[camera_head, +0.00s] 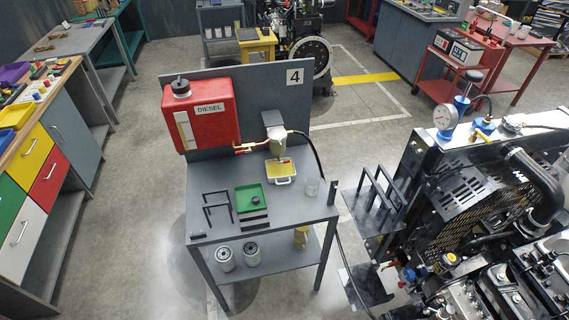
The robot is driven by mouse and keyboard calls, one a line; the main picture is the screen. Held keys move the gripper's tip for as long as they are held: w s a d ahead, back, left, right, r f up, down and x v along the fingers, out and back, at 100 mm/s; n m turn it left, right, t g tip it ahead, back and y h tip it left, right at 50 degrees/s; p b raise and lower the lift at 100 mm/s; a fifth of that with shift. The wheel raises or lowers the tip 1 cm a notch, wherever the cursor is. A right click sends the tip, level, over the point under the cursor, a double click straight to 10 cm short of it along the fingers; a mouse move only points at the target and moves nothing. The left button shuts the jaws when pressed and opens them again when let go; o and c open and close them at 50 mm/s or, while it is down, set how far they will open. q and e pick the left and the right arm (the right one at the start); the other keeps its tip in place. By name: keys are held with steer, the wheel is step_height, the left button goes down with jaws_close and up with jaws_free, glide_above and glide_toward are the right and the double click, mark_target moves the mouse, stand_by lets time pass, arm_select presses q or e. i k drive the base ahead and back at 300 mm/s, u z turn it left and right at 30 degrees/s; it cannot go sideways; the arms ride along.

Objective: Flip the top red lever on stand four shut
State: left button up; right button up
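Stand four is a grey bench (300,187) with a back panel that bears a "4" sign (294,77). A red diesel tank (207,112) is mounted on the panel's left part. A small red lever (243,150) shows at the tank's lower right, by a copper-coloured pipe that runs to a pale filter housing (277,140). The lever is too small to tell whether it is open or shut. Something tiny and red also shows below the housing, above a yellow tray (282,171). Neither of my grippers is in view.
The bench top holds a green tray (251,197), a black wire rack (217,207) and a clear beaker (312,187). White filters (225,259) stand on the lower shelf. A large engine (470,210) stands close on the right. Open floor lies left of the stand.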

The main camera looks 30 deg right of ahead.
mark_target(249, 151)
steer(key=k, duration=1.35)
steer(key=u, duration=0.8)
steer(key=i, duration=1.55)
steer(key=z, duration=0.8)
